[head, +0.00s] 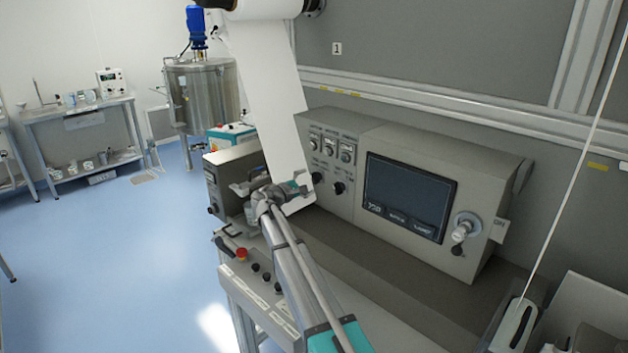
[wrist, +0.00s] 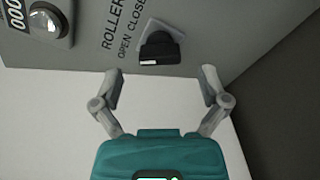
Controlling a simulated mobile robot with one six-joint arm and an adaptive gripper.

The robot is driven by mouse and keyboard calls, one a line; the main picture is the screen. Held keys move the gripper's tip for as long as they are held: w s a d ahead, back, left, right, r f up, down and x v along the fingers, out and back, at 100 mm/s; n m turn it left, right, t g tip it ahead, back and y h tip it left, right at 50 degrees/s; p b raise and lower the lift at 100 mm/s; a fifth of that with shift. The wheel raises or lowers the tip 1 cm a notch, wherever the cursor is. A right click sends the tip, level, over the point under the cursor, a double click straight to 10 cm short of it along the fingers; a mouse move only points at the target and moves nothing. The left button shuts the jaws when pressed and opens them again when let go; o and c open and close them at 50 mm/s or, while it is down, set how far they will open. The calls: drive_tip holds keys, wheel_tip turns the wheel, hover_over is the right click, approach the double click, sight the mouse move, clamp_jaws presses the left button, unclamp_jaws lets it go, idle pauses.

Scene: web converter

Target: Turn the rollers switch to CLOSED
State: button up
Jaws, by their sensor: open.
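The rollers switch (wrist: 160,48) is a dark knob on a pale base on the grey panel, ahead of my gripper in the wrist view. The label beside it reads "ROLLER" and "OPEN CLOSE", cut off at the edge. I cannot tell which word the knob points to. My gripper (wrist: 161,74) is open and empty, its fingertips apart on either side below the knob, not visibly touching it. In the head view two dark knobs show on the panel beside the white web; I cannot tell which is the rollers one. My fingers are mostly hidden there.
A white web (head: 262,80) hangs down close to my gripper. The control panel has a dark screen (head: 408,195) and a knob with a lever (head: 464,232) at right. A lower panel carries a red button (head: 241,254).

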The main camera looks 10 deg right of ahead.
sight(314, 182)
drive_tip(key=shift+x, duration=1.85)
drive_tip(key=c, duration=1.2)
